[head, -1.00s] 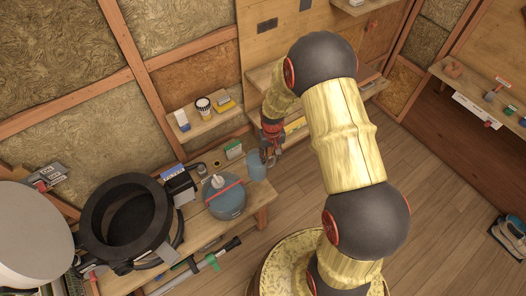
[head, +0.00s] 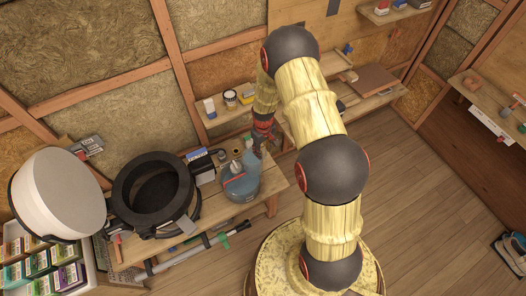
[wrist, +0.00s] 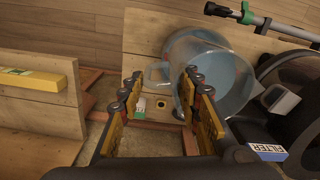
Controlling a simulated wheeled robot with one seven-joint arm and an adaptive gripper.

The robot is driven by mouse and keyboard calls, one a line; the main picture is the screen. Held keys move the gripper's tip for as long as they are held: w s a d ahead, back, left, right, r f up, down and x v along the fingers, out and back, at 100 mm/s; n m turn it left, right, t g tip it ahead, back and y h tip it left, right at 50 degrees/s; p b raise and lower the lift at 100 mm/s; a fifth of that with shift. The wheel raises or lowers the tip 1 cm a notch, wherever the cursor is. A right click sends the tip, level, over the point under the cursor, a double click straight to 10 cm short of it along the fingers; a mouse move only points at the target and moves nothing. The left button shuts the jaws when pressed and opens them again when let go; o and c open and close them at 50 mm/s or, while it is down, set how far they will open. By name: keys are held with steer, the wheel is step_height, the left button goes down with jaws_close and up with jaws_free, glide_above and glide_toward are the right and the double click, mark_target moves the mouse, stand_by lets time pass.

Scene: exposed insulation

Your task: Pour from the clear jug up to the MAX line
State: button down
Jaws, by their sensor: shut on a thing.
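The clear jug (wrist: 200,52) is in the wrist view, see-through with a bluish tint. Its handle lies between the fingers of my gripper (wrist: 160,95), which is shut on it. In the head view my gripper (head: 258,143) is above the bench, and the jug overlaps a blue rounded tank (head: 238,188), so their outlines are hard to separate. I cannot tell how far the jug is tilted, or whether liquid is flowing. No MAX line is readable in either view.
The tank stands on a wooden bench (head: 268,192). A black round tub (head: 152,190) and a filter box (head: 198,160) are to its left. A wall shelf (head: 230,113) with small items is behind.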

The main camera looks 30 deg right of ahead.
steer(key=shift+w+d, duration=0.1)
step_height(320, 180, down, 3)
steer(key=b, duration=0.3)
steer(key=shift+r+h, duration=0.5)
steer(key=shift+h+b, duration=0.3)
steer(key=shift+b, duration=0.75)
steer(key=shift+r+h+b, duration=0.3)
steer(key=shift+b, duration=0.95)
steer(key=shift+r, duration=0.2)
steer(key=shift+t+b, duration=0.3)
steer(key=shift+b, duration=0.6)
steer(key=shift+r+h+b, duration=0.2)
steer(key=shift+h+b, duration=0.2)
steer(key=shift+b, duration=0.15)
steer(key=shift+a+r+t+h+b, duration=0.3)
steer(key=shift+r+h+b, duration=0.5)
steer(key=shift+b, duration=3.75)
